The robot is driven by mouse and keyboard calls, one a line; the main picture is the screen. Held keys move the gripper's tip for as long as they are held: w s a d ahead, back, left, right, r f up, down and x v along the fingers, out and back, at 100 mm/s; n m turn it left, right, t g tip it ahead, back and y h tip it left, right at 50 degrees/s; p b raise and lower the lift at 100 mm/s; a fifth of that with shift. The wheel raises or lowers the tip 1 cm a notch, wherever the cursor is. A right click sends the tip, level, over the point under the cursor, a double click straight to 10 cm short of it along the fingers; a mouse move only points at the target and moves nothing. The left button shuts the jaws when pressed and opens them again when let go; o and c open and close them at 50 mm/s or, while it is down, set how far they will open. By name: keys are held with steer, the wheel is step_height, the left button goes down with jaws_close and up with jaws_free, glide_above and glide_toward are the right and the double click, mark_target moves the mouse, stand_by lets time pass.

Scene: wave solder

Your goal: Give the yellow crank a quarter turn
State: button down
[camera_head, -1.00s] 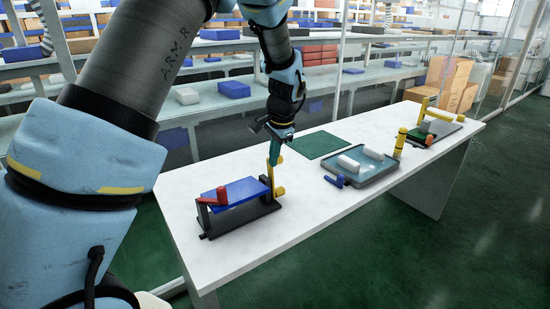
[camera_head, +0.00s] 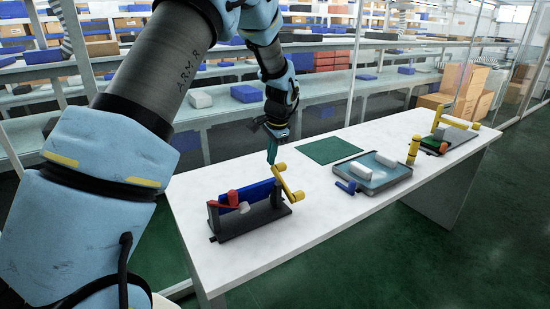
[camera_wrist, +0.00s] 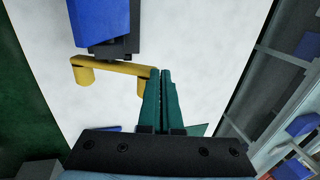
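The yellow crank (camera_head: 288,184) is on the end of a black fixture (camera_head: 250,222) at the near left of the table. Its bar is tilted, upper end to the left. It also shows in the wrist view (camera_wrist: 112,66), with a peg at each end. The blue plate (camera_head: 258,191) in the fixture is tilted, and a red piece (camera_head: 233,198) sits at its left end. My gripper (camera_head: 271,161) points down at the crank's upper end. In the wrist view its teal fingers (camera_wrist: 164,74) are together with nothing between them, beside the bar's right end; contact is unclear.
A grey tray (camera_head: 385,182) with white pieces lies to the right, a small blue part (camera_head: 346,187) beside it. A green mat (camera_head: 328,150) lies behind. A yellow post (camera_head: 413,150) and another fixture with a yellow handle (camera_head: 440,122) stand further right. The front table strip is clear.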

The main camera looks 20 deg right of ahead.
steer(key=shift+w+a+f, duration=0.1)
steer(key=shift+w+f, duration=0.35)
steer(key=shift+w, duration=0.05)
steer(key=shift+w+a+f+g+h+p, duration=0.15)
steer(key=shift+w+f+g+p, duration=0.3)
steer(key=shift+f+g, duration=0.35)
steer(key=shift+w+f+g+h+p, duration=0.15)
steer(key=shift+w+f+g+p, duration=0.1)
steer(key=shift+w+f+g, duration=0.4)
steer(key=shift+s+f, duration=0.1)
